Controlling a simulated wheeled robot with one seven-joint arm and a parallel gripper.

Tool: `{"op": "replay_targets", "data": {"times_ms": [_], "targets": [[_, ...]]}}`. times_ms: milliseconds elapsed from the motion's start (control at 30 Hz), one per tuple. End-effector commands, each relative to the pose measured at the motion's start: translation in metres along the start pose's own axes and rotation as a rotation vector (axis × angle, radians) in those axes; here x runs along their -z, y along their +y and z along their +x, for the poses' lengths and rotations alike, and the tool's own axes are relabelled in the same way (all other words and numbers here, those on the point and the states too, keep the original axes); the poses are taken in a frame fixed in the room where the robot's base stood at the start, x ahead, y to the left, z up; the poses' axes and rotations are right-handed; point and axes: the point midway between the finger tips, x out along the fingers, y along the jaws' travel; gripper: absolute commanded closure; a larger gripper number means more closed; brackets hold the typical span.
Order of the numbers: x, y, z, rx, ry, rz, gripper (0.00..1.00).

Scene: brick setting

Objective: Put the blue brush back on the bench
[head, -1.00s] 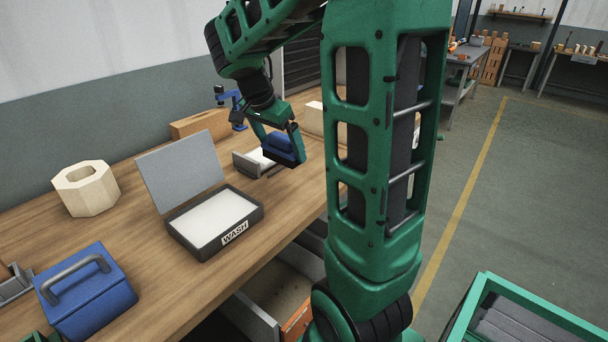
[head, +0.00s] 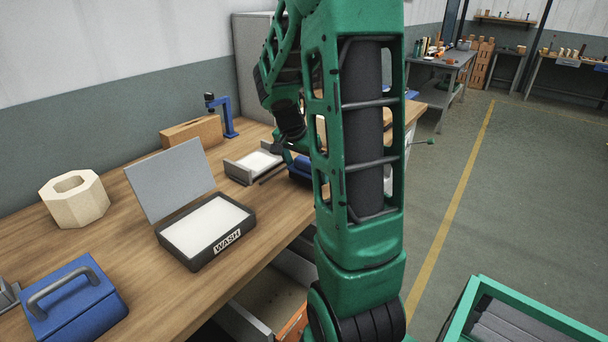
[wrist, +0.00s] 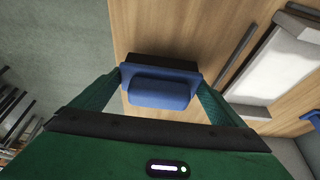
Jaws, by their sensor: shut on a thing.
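The blue brush (head: 300,166) is held in my gripper, near the right-hand stretch of the wooden bench (head: 140,270). In the wrist view the brush (wrist: 160,92) sits between both fingers of my gripper (wrist: 162,88), with its blue back towards the camera and a dark part beyond it. The bench top (wrist: 195,30) lies behind the brush, close to the bench edge. I cannot tell whether the brush touches the wood. In the head view my arm hides part of the brush and most of the gripper.
A shallow tray with a white inside (head: 230,172) and a dark rod lie left of the brush. The open WASH box (head: 163,240), a wooden block (head: 180,136) and a blue clamp (head: 229,120) stand farther left or back. An open drawer (head: 238,320) juts out below.

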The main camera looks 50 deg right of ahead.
Motion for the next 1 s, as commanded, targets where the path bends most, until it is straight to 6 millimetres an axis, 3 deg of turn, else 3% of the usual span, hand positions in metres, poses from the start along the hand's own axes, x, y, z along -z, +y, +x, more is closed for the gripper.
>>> {"op": "replay_targets", "data": {"times_ms": [133,467,500,833,1000], "targets": [[-0.007,0.0,0.017,0.0,-0.001,-0.001,0.39],[-0.008,0.0,0.019,0.0,0.0,0.0,0.39],[-0.008,0.0,0.019,0.0,0.0,0.0,0.02],[-0.007,0.0,0.016,0.001,0.001,0.001,0.0],[-0.006,-0.001,-0.005,0.003,0.003,0.002,0.0]]}}
